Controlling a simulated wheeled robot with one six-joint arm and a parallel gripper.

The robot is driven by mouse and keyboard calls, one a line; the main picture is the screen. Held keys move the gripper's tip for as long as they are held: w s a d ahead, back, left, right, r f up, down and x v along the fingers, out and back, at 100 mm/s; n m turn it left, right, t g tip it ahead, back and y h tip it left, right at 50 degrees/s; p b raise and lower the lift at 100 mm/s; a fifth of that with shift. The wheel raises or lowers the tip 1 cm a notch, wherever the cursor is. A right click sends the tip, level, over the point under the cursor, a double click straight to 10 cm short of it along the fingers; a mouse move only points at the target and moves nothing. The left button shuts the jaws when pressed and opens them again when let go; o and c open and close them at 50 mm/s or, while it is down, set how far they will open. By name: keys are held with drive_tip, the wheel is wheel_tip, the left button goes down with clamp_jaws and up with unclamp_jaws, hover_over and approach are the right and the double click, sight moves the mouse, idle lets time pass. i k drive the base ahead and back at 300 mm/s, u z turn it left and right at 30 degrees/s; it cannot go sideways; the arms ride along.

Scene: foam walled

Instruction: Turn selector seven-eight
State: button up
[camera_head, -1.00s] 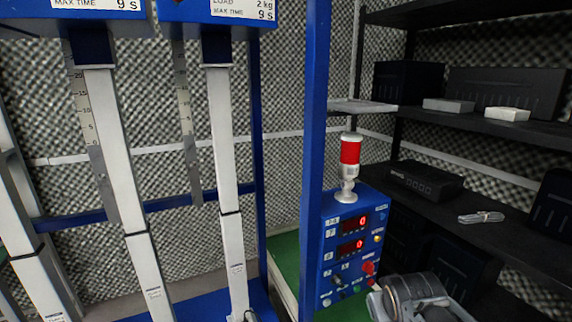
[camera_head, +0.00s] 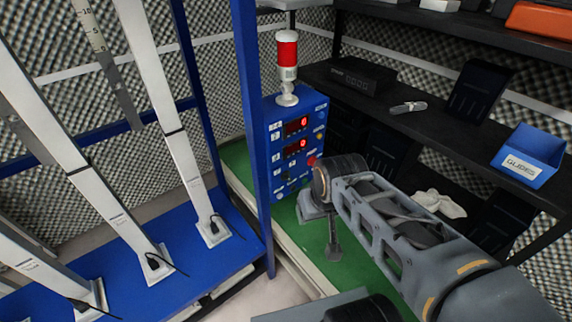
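The blue control box (camera_head: 296,140) stands on the green bench top, left of my arm. Its front carries two red digital displays, small labels, a red button (camera_head: 311,161) and several small knobs or buttons low down. The labels are too small to read, so I cannot tell which control is selector seven-eight. My arm reaches in from the lower right, and its wrist end is in front of the box's lower right side. A dark part of my gripper (camera_head: 333,244) seems to show below the wrist, over the green surface. Its fingers cannot be made out.
A red and white signal lamp (camera_head: 287,66) stands on the box. A blue upright post (camera_head: 254,130) rises just left of it. Dark shelves (camera_head: 440,118) on the right hold a blue bin (camera_head: 530,155) and a black device. The green bench top (camera_head: 290,225) looks clear before the box.

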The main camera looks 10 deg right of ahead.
sight(285, 175)
drive_tip(key=z, duration=0.05)
drive_tip(key=k, duration=1.15)
drive_tip(key=u, duration=0.75)
drive_tip(key=i, duration=1.05)
drive_tip(key=z, duration=0.7)
